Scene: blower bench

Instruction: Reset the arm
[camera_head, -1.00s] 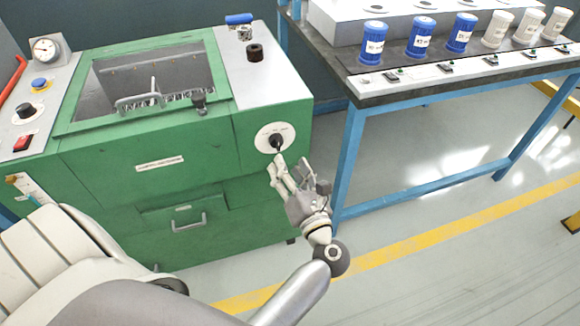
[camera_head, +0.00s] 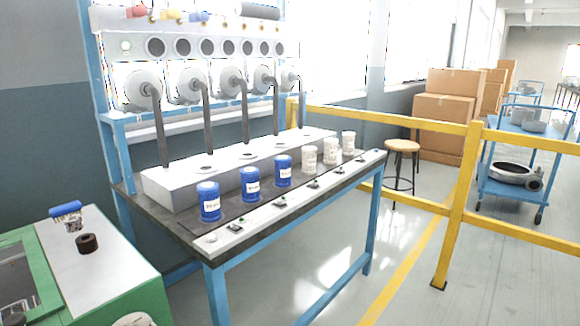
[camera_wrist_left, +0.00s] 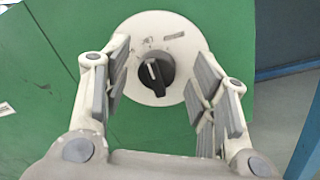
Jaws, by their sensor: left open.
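In the left wrist view my left gripper (camera_wrist_left: 160,66) is open, with one finger to each side of a black rotary knob (camera_wrist_left: 155,74). The knob sits on a round white dial plate (camera_wrist_left: 160,28) on the green machine front (camera_wrist_left: 35,130). A white mark runs along the knob. Gaps show between the fingers and the knob, and the fingers hold nothing. In the head view only a small pale part of my left arm shows at the bottom edge, and the knob is out of frame. My right gripper is in neither view.
A blue-framed bench (camera_head: 217,295) holds several blue and white canisters. Yellow railing (camera_head: 455,205), a stool (camera_head: 402,147) and a blue cart (camera_head: 515,192) stand right.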

